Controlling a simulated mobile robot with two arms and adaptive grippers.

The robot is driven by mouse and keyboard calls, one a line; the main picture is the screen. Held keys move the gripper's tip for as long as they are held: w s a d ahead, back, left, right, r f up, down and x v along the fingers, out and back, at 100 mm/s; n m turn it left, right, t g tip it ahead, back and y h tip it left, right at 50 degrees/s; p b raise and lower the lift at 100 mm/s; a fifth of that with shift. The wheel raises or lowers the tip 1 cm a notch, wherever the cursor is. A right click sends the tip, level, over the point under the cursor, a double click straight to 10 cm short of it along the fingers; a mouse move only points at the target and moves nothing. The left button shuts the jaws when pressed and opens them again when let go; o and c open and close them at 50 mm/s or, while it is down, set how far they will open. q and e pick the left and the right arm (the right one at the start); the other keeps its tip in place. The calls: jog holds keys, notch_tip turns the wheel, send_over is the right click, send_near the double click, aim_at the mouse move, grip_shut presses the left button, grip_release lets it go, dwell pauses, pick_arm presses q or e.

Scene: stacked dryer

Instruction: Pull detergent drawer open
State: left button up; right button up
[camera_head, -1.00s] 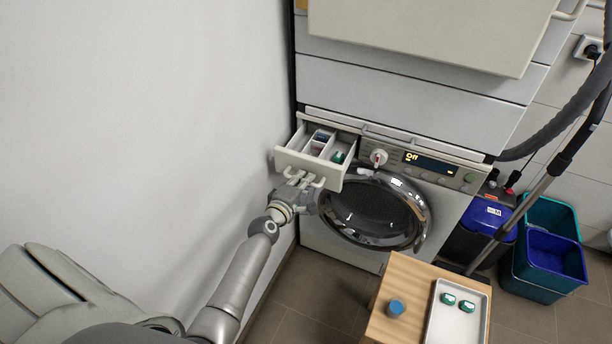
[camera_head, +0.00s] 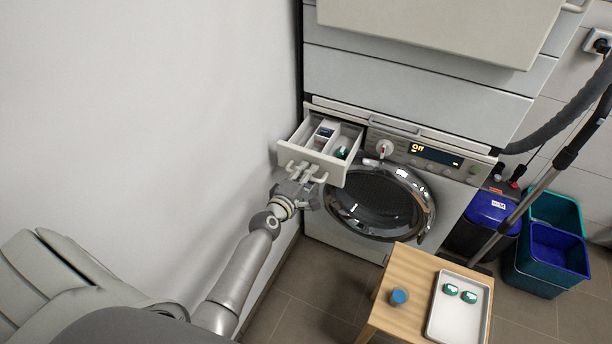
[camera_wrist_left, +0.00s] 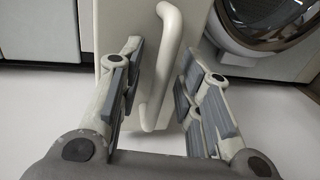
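The detergent drawer (camera_head: 311,167) stands pulled out from the washing machine's top left. Its inner compartments show, with a green-and-white item in the right one and a dark item in another. In the left wrist view, the drawer's white bar handle (camera_wrist_left: 158,70) runs between the two fingers of my left gripper (camera_wrist_left: 158,105). The fingers are spread, with gaps on both sides of the handle. In the head view, my left gripper (camera_head: 302,175) is at the drawer's front. My right gripper is not in view.
The washing machine's round door (camera_head: 378,205) is just right of my gripper. Blue bins (camera_head: 555,250) stand farther right. A white wall is close on the left.

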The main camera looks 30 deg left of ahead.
pick_arm(q)
jog(key=v, duration=1.2)
dwell(0.4)
jog(key=s+d+f+m+g+h, duration=0.1)
jog(key=s+d+f+m+g, duration=0.2)
jog(key=f, duration=0.6)
jog(key=s+d+f+m+g, duration=0.2)
jog(key=s+f+m, duration=0.3)
jog(key=f, duration=0.5)
jog(key=s+d+f+m+g+h, duration=0.1)
jog(key=s+d+f+m+g, duration=0.15)
jog(key=s+f, duration=0.45)
jog(key=s+f+m+g, duration=0.3)
jog(key=s+f+m, duration=0.2)
jog(key=s+f, duration=0.3)
jog(key=s+f+m+g+y, duration=0.1)
jog(key=s+f+m+g, duration=0.3)
jog(key=s+f, duration=0.5)
jog(key=s+m, duration=0.1)
jog(key=s, duration=0.7)
jog(key=shift+s+a+f+m, duration=0.3)
jog(key=shift+a+f+m, duration=0.05)
jog(key=shift+a, duration=0.05)
